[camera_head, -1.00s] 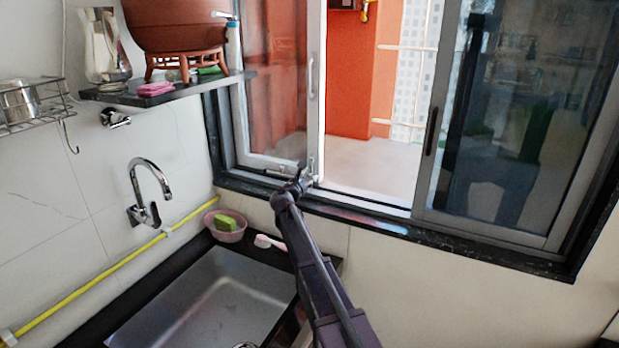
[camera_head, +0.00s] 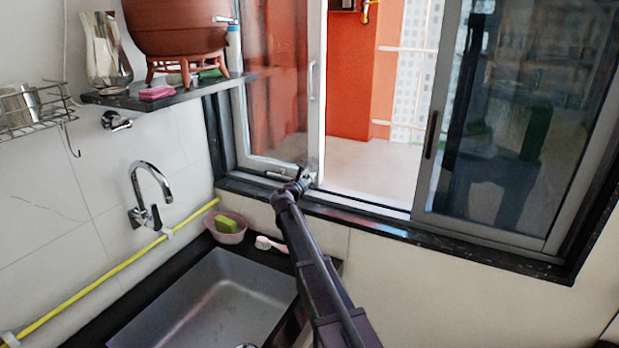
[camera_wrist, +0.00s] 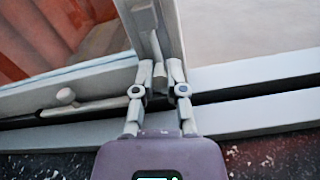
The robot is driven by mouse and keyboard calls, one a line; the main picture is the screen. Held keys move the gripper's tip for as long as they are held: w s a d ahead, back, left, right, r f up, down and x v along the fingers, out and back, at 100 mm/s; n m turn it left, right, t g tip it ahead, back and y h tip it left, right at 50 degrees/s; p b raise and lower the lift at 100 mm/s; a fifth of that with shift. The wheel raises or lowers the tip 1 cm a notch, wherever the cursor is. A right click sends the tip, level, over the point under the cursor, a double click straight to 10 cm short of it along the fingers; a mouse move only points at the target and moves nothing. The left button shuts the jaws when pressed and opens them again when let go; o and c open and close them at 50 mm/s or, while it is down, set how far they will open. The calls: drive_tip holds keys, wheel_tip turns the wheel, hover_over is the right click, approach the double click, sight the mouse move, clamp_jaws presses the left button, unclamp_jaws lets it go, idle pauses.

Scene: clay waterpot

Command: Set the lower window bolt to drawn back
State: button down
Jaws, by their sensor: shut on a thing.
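The lower window bolt (camera_head: 278,174) lies along the bottom rail of the left sash. In the wrist view the bolt (camera_wrist: 90,106) is a pale rod with a round knob, left of my fingers. Its right end runs behind my left finger and is hidden. My gripper (camera_head: 303,177) is at the sash's lower right corner. In the wrist view my gripper (camera_wrist: 160,76) is shut on a small grey upright piece (camera_wrist: 159,71) at the sash edge. I cannot tell whether this piece belongs to the bolt. The bolt's knob is apart from my fingers.
The left sash (camera_head: 312,110) stands beside an open gap. The right sash (camera_head: 429,150) is beyond the gap. A dark speckled sill (camera_wrist: 60,165) runs below. The sink (camera_head: 215,300), a pink bowl (camera_head: 226,237) and a brush (camera_head: 268,243) are below left of the arm.

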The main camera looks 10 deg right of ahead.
drive_tip(key=shift+r+p, duration=0.55)
drive_tip(key=shift+r, duration=0.25)
drive_tip(key=shift+w, duration=0.1)
drive_tip(key=c, duration=1.1)
unclamp_jaws()
drive_tip(key=o, duration=0.4)
drive_tip(key=shift+s+r, duration=0.15)
drive_tip(key=shift+s, duration=0.05)
drive_tip(key=shift+w, duration=0.1)
drive_tip(key=shift+a, duration=0.1)
drive_tip(key=v, duration=1.1)
drive_tip(key=shift+s+a, duration=0.15)
drive_tip(key=shift+s, duration=0.25)
